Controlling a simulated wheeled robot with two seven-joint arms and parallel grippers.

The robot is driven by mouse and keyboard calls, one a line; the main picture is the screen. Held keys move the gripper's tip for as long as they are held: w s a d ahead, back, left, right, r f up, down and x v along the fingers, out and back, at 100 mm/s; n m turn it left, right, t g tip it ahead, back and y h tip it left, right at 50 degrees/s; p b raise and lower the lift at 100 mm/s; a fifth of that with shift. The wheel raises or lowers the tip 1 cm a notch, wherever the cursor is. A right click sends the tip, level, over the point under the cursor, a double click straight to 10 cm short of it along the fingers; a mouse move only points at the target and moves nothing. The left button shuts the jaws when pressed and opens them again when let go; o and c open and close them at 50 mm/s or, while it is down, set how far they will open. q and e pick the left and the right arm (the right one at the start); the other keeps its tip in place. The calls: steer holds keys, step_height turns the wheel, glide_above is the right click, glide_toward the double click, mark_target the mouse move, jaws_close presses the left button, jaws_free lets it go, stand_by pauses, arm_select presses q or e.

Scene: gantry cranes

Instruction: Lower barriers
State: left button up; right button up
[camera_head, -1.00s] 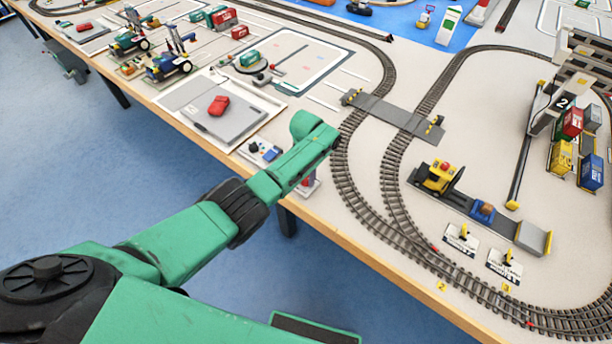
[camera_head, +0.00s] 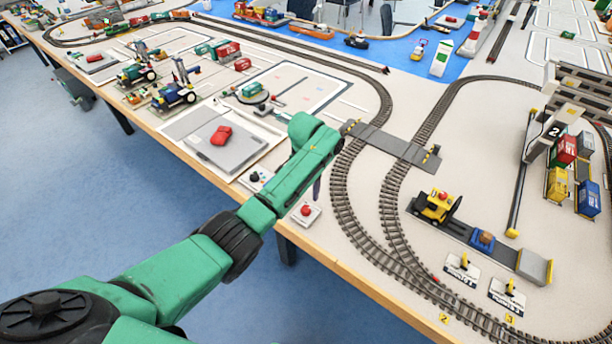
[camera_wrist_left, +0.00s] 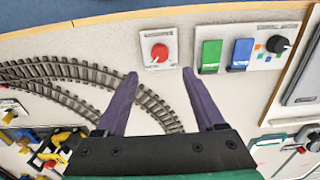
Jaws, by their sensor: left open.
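The level crossing (camera_head: 393,143) is a grey road plate over the tracks, with small yellow-and-black pieces at its ends; whether its barriers are up or down is too small to tell. A red round button (camera_head: 305,210) on a white plate sits near the table's front edge. It also shows in the left wrist view (camera_wrist_left: 160,52), just beyond and between the fingertips. My left gripper (camera_wrist_left: 160,75) is open and empty, with its purple fingers apart over the table. In the head view only a dark fingertip shows beneath the green arm, close to the button. My right gripper is not in view.
A panel with green and blue switches and a black knob (camera_wrist_left: 281,45) lies beside the button. Curved tracks (camera_head: 345,205) run right of the button, with a yellow forklift (camera_head: 437,206) beyond.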

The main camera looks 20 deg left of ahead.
arm_select(q)
step_height(320, 180, up, 5)
steer(key=shift+r, duration=0.2)
stand_by(0.3)
